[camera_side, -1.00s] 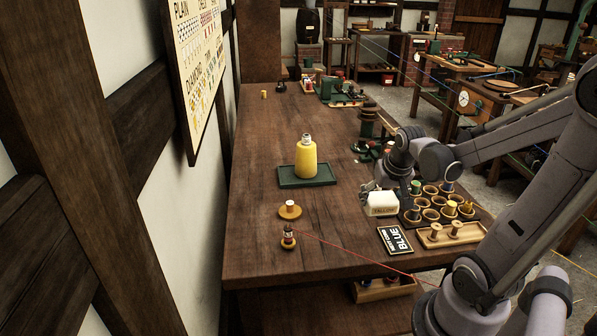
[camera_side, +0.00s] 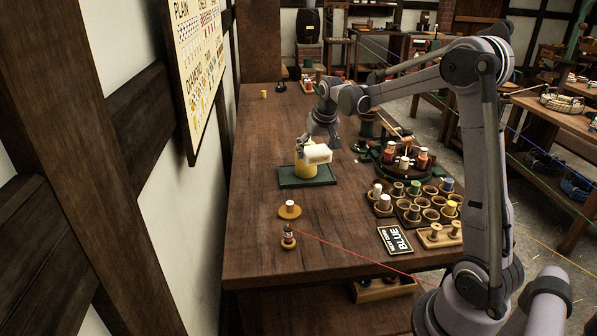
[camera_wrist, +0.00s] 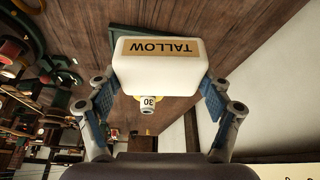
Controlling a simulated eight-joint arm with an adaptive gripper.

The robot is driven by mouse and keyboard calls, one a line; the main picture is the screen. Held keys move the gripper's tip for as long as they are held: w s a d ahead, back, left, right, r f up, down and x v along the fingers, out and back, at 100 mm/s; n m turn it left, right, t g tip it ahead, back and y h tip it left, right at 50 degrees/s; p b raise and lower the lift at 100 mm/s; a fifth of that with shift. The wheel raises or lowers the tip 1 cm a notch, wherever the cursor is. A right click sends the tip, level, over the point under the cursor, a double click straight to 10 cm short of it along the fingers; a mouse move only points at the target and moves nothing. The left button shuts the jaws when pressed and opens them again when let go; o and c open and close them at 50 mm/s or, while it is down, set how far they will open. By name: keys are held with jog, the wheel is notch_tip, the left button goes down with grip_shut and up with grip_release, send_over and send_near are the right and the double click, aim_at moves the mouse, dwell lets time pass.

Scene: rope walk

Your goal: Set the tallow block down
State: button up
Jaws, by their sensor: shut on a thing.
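The tallow block (camera_side: 319,154) is a white block with a tan label reading TALLOW. My gripper (camera_side: 313,147) is shut on it and holds it up over the table, in front of the upper part of a yellow bottle-shaped thing (camera_side: 305,170). That yellow thing stands on a dark green tray (camera_side: 287,184). In the wrist view the block (camera_wrist: 160,75) sits between my two blue-padded fingers. A white top marked 30 (camera_wrist: 147,102) shows just past its edge. I cannot tell whether the block touches the yellow thing.
A spool on a disc (camera_side: 290,209) and a small bobbin (camera_side: 288,236) with a red line lie left. Bare table lies between.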

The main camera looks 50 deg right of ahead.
jog(key=w+a+f+n, duration=0.15)
jog(key=w+a, duration=0.25)
jog(key=w, duration=0.6)
jog(key=w+a+f+n, duration=0.1)
jog(key=w+a+f, duration=0.2)
jog(key=w, duration=0.6)
jog(key=shift+y, duration=0.4)
notch_tip(320, 180, down, 10)
jog(key=shift+a+f, duration=0.1)
jog(key=o, duration=1.4)
jog(key=shift+f, duration=0.1)
